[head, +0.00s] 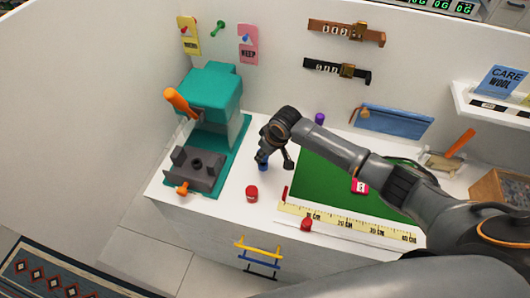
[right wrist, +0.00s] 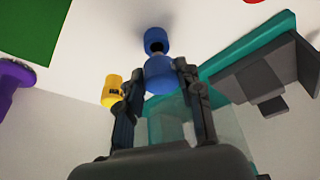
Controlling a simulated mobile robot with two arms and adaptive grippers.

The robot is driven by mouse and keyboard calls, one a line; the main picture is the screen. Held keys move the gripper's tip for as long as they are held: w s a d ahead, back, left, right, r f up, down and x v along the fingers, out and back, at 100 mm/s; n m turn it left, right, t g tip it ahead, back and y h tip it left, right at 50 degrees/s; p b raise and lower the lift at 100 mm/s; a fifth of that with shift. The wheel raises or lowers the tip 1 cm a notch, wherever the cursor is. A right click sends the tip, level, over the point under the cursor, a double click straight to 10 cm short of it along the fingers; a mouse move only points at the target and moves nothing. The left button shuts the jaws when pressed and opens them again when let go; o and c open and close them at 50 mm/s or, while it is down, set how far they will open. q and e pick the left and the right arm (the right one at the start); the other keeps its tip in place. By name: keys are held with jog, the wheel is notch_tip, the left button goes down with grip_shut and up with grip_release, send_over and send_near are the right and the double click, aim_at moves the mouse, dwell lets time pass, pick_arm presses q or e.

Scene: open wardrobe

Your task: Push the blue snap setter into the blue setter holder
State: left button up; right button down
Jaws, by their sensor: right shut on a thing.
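My right gripper (head: 264,162) points down over the white worktop, between the teal press and the green mat. In the right wrist view the gripper (right wrist: 165,72) is shut on a blue piece, the snap setter (right wrist: 159,78), held between the fingertips. Another blue part with a dark opening (right wrist: 155,41) shows just beyond it; I cannot tell whether this is the setter's end or the blue holder. In the head view only a small blue bit (head: 263,167) shows under the fingers. No separate blue holder can be made out there. My left gripper is not in view.
The teal press (head: 212,92) with its orange handle stands left of the gripper. A red knob-like piece (head: 251,194) is close in front. A purple piece (head: 319,118) stands behind the green mat (head: 325,187). A yellow piece (right wrist: 110,91) shows beside the fingers.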

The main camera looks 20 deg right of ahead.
aim_at(265, 159)
jog(key=shift+p, duration=0.3)
jog(key=shift+f+b, duration=0.85)
jog(key=shift+f, duration=0.8)
jog(key=c, duration=0.8)
grip_release()
jog(key=shift+r, duration=0.15)
jog(key=v, duration=1.2)
jog(key=shift+d, duration=0.1)
